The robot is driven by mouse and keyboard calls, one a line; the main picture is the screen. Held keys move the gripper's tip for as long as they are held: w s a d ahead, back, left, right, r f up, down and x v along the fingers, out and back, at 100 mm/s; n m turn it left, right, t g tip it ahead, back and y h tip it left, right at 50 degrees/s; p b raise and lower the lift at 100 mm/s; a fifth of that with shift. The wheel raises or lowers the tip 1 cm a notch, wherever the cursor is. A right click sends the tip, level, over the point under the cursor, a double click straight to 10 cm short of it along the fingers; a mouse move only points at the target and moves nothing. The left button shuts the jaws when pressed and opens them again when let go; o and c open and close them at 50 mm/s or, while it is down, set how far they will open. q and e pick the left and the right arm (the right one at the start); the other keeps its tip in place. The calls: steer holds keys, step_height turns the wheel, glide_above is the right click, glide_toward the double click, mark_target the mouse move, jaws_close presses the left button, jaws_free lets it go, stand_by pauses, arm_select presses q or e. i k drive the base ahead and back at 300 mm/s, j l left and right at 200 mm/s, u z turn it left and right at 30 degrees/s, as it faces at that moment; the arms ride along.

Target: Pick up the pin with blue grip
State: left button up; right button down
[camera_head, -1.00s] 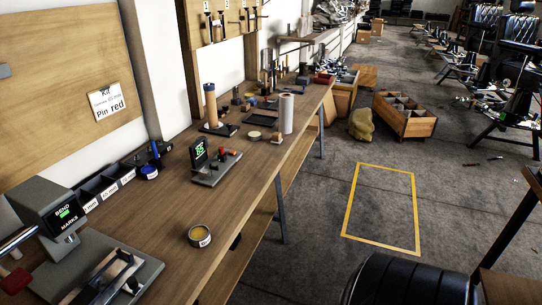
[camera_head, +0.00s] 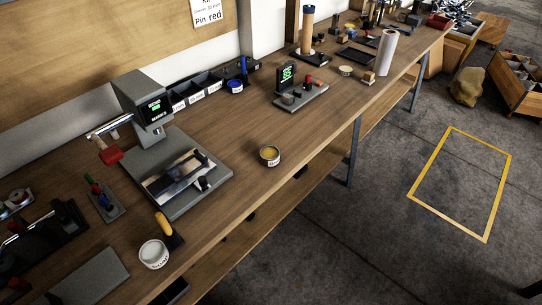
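A small grey stand (camera_head: 112,212) on the bench at the lower left holds small upright pieces with red, blue and green grips. Neither of my grippers is in view.
A grey press (camera_head: 146,108) with a red-handled lever stands beside the small stand. A white tin (camera_head: 153,253), a yellow-filled tin (camera_head: 269,156) and a small gauge stand (camera_head: 300,95) are on the bench. Floor inside the yellow outline (camera_head: 462,184) is clear.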

mark_target(104, 202)
steer(key=u, duration=1.35)
steer(key=l+u, duration=0.35)
steer(key=l, duration=1.1)
steer(key=i, duration=0.05)
